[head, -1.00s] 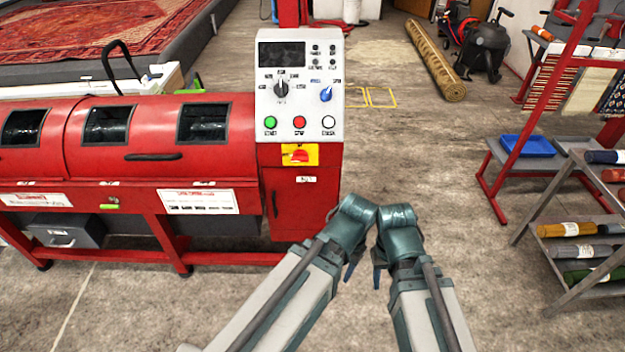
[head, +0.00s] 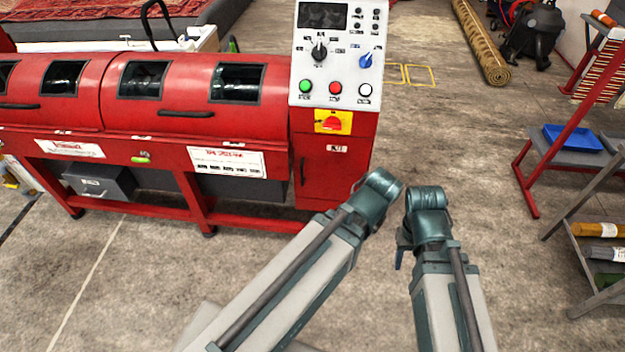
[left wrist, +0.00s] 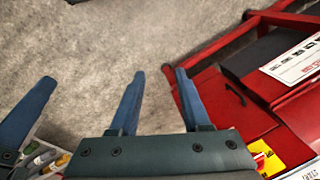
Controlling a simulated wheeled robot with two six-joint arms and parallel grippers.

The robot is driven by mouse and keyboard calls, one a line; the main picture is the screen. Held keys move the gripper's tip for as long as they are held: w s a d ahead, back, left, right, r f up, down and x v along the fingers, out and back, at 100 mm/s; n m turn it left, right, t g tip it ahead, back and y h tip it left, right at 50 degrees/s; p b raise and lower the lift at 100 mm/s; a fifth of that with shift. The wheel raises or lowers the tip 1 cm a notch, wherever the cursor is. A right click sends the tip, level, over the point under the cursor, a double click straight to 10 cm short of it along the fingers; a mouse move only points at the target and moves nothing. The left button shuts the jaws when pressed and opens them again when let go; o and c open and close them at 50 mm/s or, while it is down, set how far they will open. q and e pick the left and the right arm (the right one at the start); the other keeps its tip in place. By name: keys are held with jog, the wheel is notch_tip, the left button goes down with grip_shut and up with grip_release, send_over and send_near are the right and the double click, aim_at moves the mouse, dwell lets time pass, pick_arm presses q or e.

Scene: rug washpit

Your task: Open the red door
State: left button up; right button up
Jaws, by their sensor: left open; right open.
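The red door (head: 337,178) is the front of the cabinet under the control panel, with a dark upright handle (head: 302,172) near its left edge. It looks shut. In the left wrist view the door (left wrist: 212,92) and its handle (left wrist: 236,95) show right of the fingers. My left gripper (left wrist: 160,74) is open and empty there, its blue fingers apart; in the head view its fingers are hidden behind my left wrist. My right gripper (head: 399,258) is open, with one blue finger showing below its wrist, right of the door and nearer me. Neither gripper touches the door.
The control panel (head: 335,65) and a red-yellow switch (head: 333,122) are above the door. The red washing machine (head: 150,110) extends left on a low frame. A shelf rack (head: 590,240) and a blue tray (head: 572,138) stand right. The floor between is clear.

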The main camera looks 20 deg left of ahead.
pick_arm(q)
jog(key=w+a+f+n+t+y+b, duration=0.3)
jog(key=w+a+f+n+t+b, duration=0.1)
jog(key=w+a+f+b, duration=0.6)
jog(key=n+t+y+b, duration=0.3)
jog(key=t+b, duration=0.8)
jog(key=b, duration=2.3)
send_near(302, 176)
jog(key=v, duration=0.3)
jog(key=shift+s+f, duration=0.1)
jog(key=x, duration=1.3)
jog(key=shift+w+a, duration=0.15)
jog(key=shift+w, duration=0.25)
